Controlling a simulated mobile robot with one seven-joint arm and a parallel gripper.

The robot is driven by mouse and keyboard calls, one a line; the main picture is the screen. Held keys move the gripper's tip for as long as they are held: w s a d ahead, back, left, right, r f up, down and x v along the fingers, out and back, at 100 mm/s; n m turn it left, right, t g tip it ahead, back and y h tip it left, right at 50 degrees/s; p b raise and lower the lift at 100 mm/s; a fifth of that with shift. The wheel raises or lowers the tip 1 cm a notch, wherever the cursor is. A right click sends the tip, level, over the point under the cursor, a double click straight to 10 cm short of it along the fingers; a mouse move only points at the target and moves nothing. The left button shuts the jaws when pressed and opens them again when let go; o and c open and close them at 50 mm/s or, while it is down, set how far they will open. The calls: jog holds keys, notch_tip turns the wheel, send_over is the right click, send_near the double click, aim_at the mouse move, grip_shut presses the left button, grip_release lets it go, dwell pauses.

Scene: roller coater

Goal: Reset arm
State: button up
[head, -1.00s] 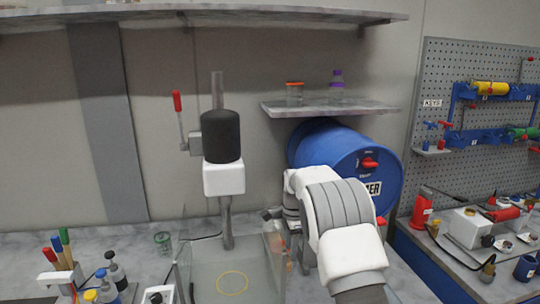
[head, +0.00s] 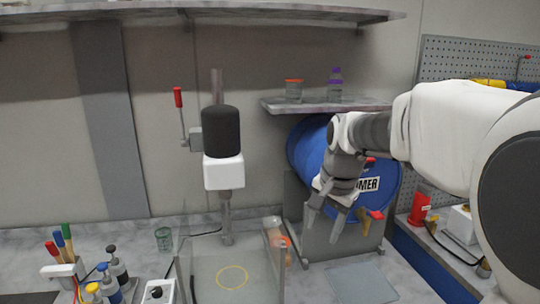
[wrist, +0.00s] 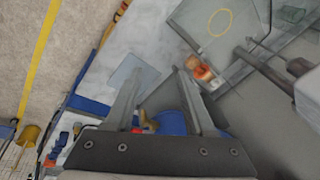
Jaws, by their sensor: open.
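My gripper (head: 324,222) hangs in front of the blue drum (head: 305,150) at the right of the head view, fingers pointing down. It is open and nothing shows between its fingers. My arm comes in from the right edge and covers part of the drum and the pegboard. In the wrist view the two fingers of my gripper (wrist: 155,85) are spread apart, with the counter, a flat grey plate (wrist: 133,72) and part of the blue drum (wrist: 172,123) beyond them.
A glass tank (head: 190,275) with a yellow ring (head: 232,279) stands left of my gripper, below a black-topped mixer (head: 221,132). An orange-capped jar (head: 276,232) is beside it. A shelf (head: 330,106) with two small containers is above the drum. Bottles (head: 117,268) stand at lower left.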

jog(key=s+d+n+t, duration=0.1)
jog(key=s+n, duration=0.3)
jog(key=s, duration=0.7)
jog(key=s+d+f+n+t, duration=0.1)
jog(key=s+n, duration=0.3)
jog(key=s, duration=0.8)
jog(key=shift+d+f+h+b, duration=0.3)
jog(key=shift+h+b, duration=0.1)
jog(key=shift+s, duration=0.1)
